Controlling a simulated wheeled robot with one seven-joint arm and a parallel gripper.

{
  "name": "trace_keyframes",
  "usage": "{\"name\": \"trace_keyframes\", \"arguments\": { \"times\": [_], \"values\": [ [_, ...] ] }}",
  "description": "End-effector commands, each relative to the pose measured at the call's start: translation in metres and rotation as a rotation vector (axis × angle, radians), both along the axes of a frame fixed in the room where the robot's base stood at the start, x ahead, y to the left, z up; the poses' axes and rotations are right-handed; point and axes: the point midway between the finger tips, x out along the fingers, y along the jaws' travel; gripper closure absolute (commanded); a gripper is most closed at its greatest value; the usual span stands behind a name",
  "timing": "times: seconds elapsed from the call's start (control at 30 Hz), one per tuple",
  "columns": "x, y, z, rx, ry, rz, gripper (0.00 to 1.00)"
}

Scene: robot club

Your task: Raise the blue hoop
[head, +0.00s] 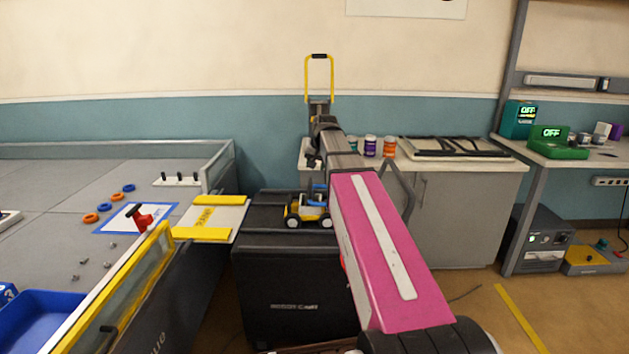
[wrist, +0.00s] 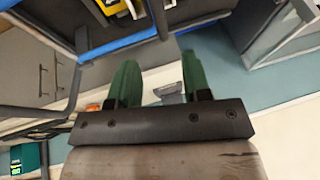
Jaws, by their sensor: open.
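A small blue bar (head: 318,188) shows on a yellow toy vehicle (head: 307,212) on the black case, partly hidden by my arm. In the wrist view, a blue strip (wrist: 155,36) crosses beyond my gripper (wrist: 156,72); I cannot tell what it belongs to. The green fingers are apart, with nothing held between them. In the head view the fingers cannot be made out, as my arm hides much there.
Two orange rings (head: 97,212) lie near the blue ones. A white mat (head: 118,220) carries a red-handled item (head: 139,216). A yellow-edged ramp (head: 212,218) reaches the black case (head: 295,285). A cabinet (head: 455,205) with paint jars stands behind.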

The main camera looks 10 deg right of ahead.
Motion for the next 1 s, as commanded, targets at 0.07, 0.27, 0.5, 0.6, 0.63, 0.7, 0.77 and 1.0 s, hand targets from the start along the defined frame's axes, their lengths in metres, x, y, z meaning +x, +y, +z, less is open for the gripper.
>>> {"name": "trace_keyframes", "arguments": {
  "times": [0.07, 0.27, 0.5, 0.6, 0.63, 0.7, 0.77, 1.0],
  "values": [
    [0.005, 0.001, -0.011, 0.000, 0.003, 0.000, 0.56],
    [0.019, 0.005, -0.040, -0.001, 0.002, 0.001, 0.56],
    [0.033, 0.008, -0.071, -0.001, 0.002, 0.001, 0.56],
    [0.036, 0.009, -0.079, -0.001, 0.001, 0.001, 0.56],
    [0.037, 0.009, -0.081, 0.000, 0.000, 0.001, 0.56],
    [0.038, 0.010, -0.084, 0.000, 0.000, 0.001, 0.56],
    [0.039, 0.010, -0.086, 0.000, 0.000, 0.001, 0.56],
    [0.039, 0.010, -0.087, 0.000, 0.000, 0.001, 0.56]
  ]
}}
